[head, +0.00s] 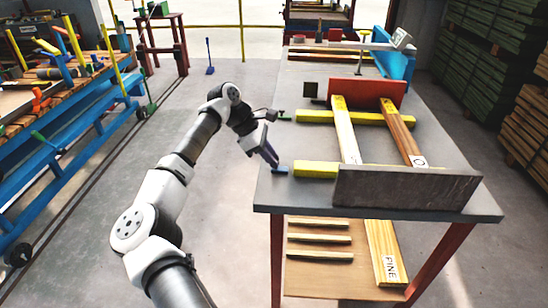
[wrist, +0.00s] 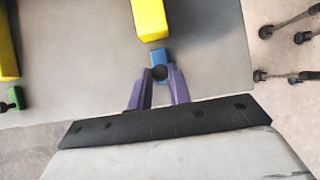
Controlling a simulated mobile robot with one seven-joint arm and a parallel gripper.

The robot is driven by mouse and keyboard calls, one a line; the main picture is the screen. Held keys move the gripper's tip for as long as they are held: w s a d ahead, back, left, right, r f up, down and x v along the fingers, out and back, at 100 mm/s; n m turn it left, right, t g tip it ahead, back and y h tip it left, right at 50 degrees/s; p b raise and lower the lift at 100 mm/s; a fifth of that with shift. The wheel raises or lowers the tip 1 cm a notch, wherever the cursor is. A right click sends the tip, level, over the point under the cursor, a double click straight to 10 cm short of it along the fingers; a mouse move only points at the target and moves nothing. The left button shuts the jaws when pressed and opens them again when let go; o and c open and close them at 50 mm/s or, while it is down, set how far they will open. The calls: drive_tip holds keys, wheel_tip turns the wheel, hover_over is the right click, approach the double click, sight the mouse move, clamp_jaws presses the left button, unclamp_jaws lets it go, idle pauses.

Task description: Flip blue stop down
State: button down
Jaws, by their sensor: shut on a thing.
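The blue stop (head: 281,170) is a small block at the left edge of the grey table, against the end of the nearer yellow bar (head: 316,169). It also shows in the wrist view (wrist: 160,57), just below the yellow bar's end. My gripper (head: 273,164) reaches it from the left, tilted downward. In the wrist view the purple fingers of my gripper (wrist: 160,74) are shut on the near end of the blue stop, around a dark round part. The fingers hide some of the stop's sides.
A green stop (head: 285,118) sits by the farther yellow bar (head: 340,117). Two wooden boards, PINE (head: 346,130) and another (head: 402,132), lie across the bars. A dark upright plate (head: 405,190) stands at the front, a red one (head: 367,91) behind.

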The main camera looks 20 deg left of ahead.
drive_tip(key=shift+a+f, duration=0.1)
drive_tip(key=c, duration=1.3)
unclamp_jaws()
drive_tip(key=b+v, duration=0.1)
drive_tip(key=v, duration=1.3)
drive_tip(key=shift+a+f, duration=0.15)
drive_tip(key=shift+f, duration=0.05)
